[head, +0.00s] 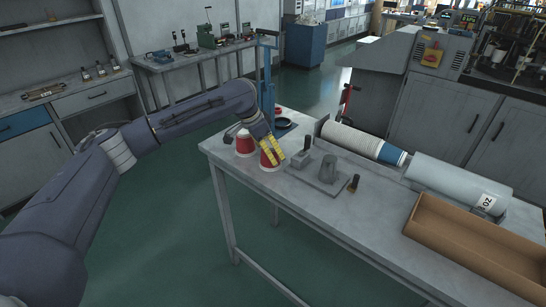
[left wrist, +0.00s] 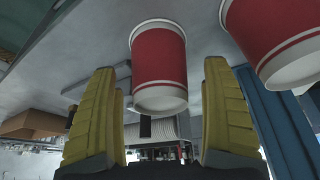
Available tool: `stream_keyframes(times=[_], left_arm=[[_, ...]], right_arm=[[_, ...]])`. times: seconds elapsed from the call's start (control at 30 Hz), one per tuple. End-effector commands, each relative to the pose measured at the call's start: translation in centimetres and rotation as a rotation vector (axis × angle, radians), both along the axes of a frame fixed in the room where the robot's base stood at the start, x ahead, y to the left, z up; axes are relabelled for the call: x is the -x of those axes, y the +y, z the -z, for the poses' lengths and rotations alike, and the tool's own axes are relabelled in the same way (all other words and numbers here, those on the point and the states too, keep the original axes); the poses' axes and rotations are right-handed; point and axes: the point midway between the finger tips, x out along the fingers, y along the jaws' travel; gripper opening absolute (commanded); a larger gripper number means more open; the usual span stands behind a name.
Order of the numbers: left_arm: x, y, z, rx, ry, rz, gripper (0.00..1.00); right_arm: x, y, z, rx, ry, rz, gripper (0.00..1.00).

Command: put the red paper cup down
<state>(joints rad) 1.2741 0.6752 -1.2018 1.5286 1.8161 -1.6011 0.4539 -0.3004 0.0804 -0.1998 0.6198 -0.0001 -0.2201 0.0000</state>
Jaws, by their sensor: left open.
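A red paper cup (head: 267,161) with white ends stands on the grey table, its wider end down, partly covered by my left gripper. It also shows in the left wrist view (left wrist: 159,58), where the table appears at the top. My left gripper (head: 273,149) has yellow fingers and is open. In the left wrist view the cup lies between the fingertips (left wrist: 160,80), with a gap on each side. A second red paper cup (head: 244,144) stands close beside it, to the left in the head view and at the right edge in the left wrist view (left wrist: 280,38). My right gripper is out of view.
Right of the cups are a grey plate with a forming block (head: 328,170) and a small dark-knobbed part (head: 354,184). A long roller machine (head: 448,181) lies behind. A brown open box (head: 470,245) stands at the right. A blue stand (head: 267,80) rises behind the cups.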

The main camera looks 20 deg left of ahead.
Motion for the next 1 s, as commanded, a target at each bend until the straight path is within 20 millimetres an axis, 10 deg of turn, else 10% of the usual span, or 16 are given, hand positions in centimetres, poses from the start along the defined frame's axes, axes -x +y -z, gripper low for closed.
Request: stream_keyframes(times=[0.4, 1.0], left_arm=[[1.7, 1.8, -5.9, -0.002, -0.002, 0.000, 0.82], [2.1, 2.2, -7.1, -0.001, 0.000, 0.001, 0.82]], right_arm=[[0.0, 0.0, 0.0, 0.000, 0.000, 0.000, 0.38], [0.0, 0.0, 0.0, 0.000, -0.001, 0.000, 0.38]])
